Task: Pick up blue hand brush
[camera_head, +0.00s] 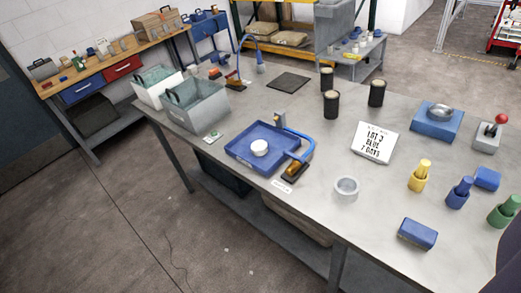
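I cannot tell for certain which thing is the blue hand brush. A blue block (417,233) lies at the near right of the grey workbench (330,215), and a smaller blue block (487,178) lies farther back at the right. A curved blue handle-like piece (300,134) arches over the right side of a blue tray (240,149). Its end is close to an amber and dark piece (294,171) at the tray's corner. A similar blue curved piece (259,50) stands at the far end of the bench. My gripper's fingers do not show.
A white cup (260,147) sits in the tray. Yellow (419,177), blue (459,193) and green (503,211) pieces stand at the right. A white ring-shaped cup (346,187), a lettered sign (375,143) and black cylinders (377,93) stand on the bench. Grey bins (196,108) stand at its left end.

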